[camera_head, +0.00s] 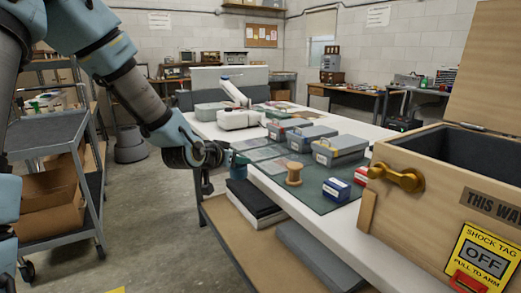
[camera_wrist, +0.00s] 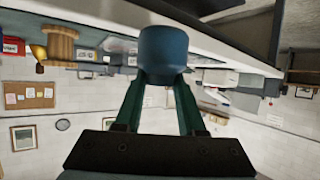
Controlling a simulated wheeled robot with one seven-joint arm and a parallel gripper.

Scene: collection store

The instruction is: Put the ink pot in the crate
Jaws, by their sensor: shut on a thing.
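My gripper (camera_head: 228,160) is at the near left edge of the white worktable (camera_head: 265,187), left of the wooden spool. In the wrist view my gripper (camera_wrist: 162,82) has its green fingers shut on a blue, round-sided pot (camera_wrist: 163,48), which looks like the ink pot. In the head view the pot is small and hard to tell from the fingers. The wooden crate (camera_head: 428,213) stands at the right with its lid raised and a dark grey lining (camera_head: 470,150) inside. The pot is well to the left of the crate, outside it.
The wooden spool (camera_head: 293,173), a blue-and-white box (camera_head: 336,191) and a red box (camera_head: 362,176) stand between my gripper and the crate. Grey cases (camera_head: 341,150) lie behind them. A grey cart (camera_head: 55,135) stands at the left.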

